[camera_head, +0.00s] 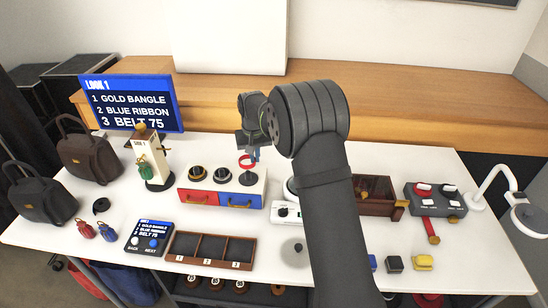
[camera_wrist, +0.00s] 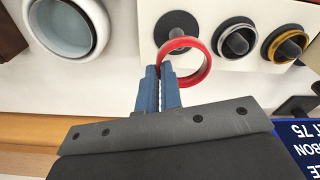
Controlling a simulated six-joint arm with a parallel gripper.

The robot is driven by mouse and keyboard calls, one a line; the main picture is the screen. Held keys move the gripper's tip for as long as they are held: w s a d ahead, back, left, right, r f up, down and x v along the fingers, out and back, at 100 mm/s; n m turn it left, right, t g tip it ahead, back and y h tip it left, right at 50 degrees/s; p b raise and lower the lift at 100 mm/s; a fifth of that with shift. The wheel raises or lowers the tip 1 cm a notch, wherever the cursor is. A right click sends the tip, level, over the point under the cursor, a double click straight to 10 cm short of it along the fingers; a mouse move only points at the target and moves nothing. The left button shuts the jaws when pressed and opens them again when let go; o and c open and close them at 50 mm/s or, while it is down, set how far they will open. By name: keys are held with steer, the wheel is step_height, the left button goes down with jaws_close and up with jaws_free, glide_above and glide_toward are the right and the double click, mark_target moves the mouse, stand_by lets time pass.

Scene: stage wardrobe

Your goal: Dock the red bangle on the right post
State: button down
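The red bangle (camera_head: 246,161) is held above the right post (camera_head: 248,179) of the white drawer unit, clear of its dark base disc. In the wrist view the red bangle (camera_wrist: 208,66) overlaps the tip of the right post (camera_wrist: 177,27); I cannot tell whether the tip is inside it. My gripper (camera_head: 255,153) has its blue fingers shut on the bangle's edge, which also shows in the wrist view (camera_wrist: 163,78). A silver bangle (camera_wrist: 235,22) sits around the middle post and a gold bangle (camera_wrist: 272,50) around the left post.
The drawer unit has a red drawer (camera_head: 197,197) and a blue drawer (camera_head: 238,200). A white round bowl-like object (camera_wrist: 92,12) stands beside it. A stand with a green item (camera_head: 150,165) is to the left. A screen (camera_head: 130,103) stands behind.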

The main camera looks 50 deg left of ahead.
steer(key=shift+f, duration=2.9)
steer(key=shift+f, duration=0.6)
steer(key=c, duration=1.9)
jaws_free()
steer(key=shift+s+d+r, duration=0.1)
steer(key=shift+r, duration=1.75)
steer(key=shift+s+d+r, duration=0.1)
steer(key=shift+d+r, duration=0.05)
steer(key=shift+r, duration=1.65)
steer(key=shift+s+d+r, duration=0.1)
steer(key=shift+r, duration=1.75)
steer(key=shift+f, duration=0.1)
glide_above(255, 177)
steer(key=f, duration=0.8)
steer(key=shift+s+d+f, duration=0.1)
steer(key=shift+d+f, duration=0.1)
steer(key=shift+d, duration=0.1)
steer(key=shift+f, duration=0.35)
